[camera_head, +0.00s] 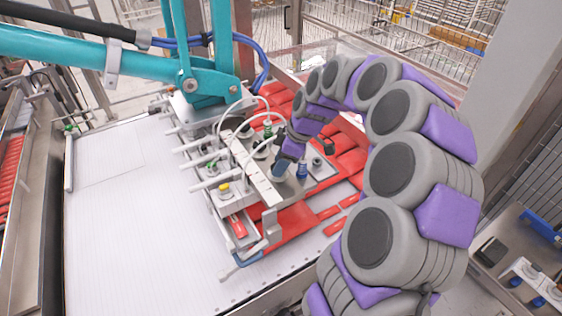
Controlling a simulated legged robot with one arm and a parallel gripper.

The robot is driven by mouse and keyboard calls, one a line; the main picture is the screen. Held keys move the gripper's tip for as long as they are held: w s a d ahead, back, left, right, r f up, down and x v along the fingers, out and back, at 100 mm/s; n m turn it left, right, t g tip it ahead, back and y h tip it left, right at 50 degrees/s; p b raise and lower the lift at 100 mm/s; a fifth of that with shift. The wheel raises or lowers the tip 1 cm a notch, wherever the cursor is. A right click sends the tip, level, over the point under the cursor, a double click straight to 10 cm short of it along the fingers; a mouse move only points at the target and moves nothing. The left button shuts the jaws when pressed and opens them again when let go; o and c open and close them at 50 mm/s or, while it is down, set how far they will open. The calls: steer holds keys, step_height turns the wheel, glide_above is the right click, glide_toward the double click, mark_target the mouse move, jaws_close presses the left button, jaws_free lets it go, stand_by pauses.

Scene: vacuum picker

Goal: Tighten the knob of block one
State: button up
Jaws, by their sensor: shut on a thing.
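The vacuum picker head (255,175) sits in the middle of the view, with several valve blocks and knobs on it. My arm of grey and purple links curves in from the lower right and reaches down onto it. My gripper (281,167) is at the picker's right-hand part, shut on a knob there; its fingers mostly hide this knob. A blue knob (302,169) stands just right of my gripper. A yellow knob (224,190) is at the front left of the head, and a green one (268,128) is behind my gripper. I see no label telling which block is block one.
A teal lifting arm (90,55) with blue and black hoses joins the head from the upper left. White tubes (232,110) loop above the blocks. Red packs (300,225) lie under the head. The white ribbed surface (125,215) at left is clear.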

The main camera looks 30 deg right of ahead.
steer(key=m, duration=0.2)
steer(key=m+t+h, duration=0.1)
steer(key=m, duration=0.2)
steer(key=shift+s+a+m+t+h, duration=0.1)
steer(key=shift+m+t+h, duration=0.2)
steer(key=m+h, duration=0.1)
steer(key=m, duration=0.1)
steer(key=m+h+p, duration=0.1)
steer(key=m, duration=0.2)
steer(key=shift+a+r, duration=0.15)
steer(key=shift+a, duration=0.05)
steer(key=m+h, duration=0.1)
steer(key=m, duration=0.1)
steer(key=m+p, duration=0.1)
steer(key=m, duration=0.1)
steer(key=m+h+p, duration=0.1)
steer(key=m, duration=0.1)
steer(key=shift+a+m+h, duration=0.25)
steer(key=shift+m+h, duration=0.05)
steer(key=shift+m, duration=0.1)
steer(key=m, duration=0.2)
steer(key=m+g+h+p, duration=0.1)
steer(key=m, duration=0.2)
steer(key=shift+w+a+m+g, duration=0.1)
steer(key=shift+w+m+g, duration=0.2)
steer(key=shift+g, duration=0.1)
steer(key=shift+p, duration=0.3)
steer(key=o, duration=1)
steer(key=shift+a, duration=0.1)
steer(key=shift+o, duration=0.3)
